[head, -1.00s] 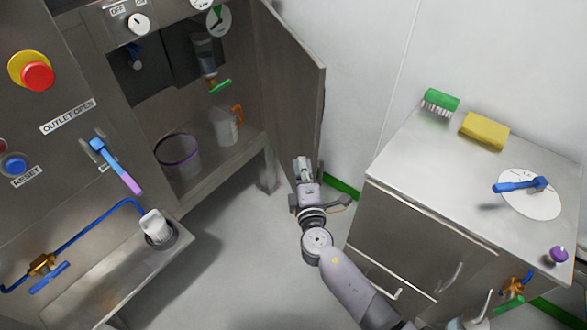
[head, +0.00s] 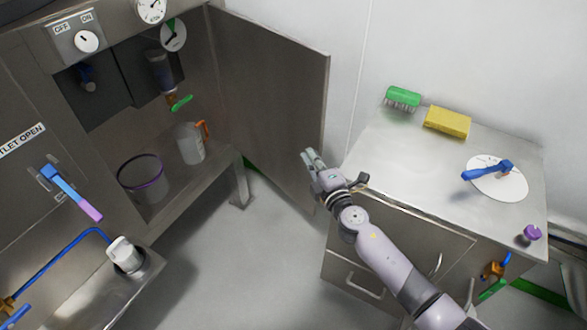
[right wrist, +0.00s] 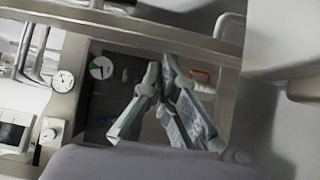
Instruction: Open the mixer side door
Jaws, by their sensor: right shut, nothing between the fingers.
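The mixer side door (head: 275,95) is a grey metal panel. It stands swung open at the right side of the mixer cabinet (head: 215,125), angled out toward the right, with its inner face showing. Inside the open bay are a purple-rimmed bucket (head: 140,178) and a jug with an orange handle (head: 191,145). My right gripper (head: 310,157) is shut and empty, close to the door's free edge; whether it touches the door I cannot tell. In the right wrist view its fingers (right wrist: 163,70) are together before the open bay. My left gripper is not in view.
A steel side cabinet stands at right; its top (head: 400,165) holds a green brush (head: 403,97), a yellow sponge (head: 447,122), a white disc with a blue lever and a purple knob (head: 532,233). Grey floor (head: 245,260) lies free between the mixer and this cabinet.

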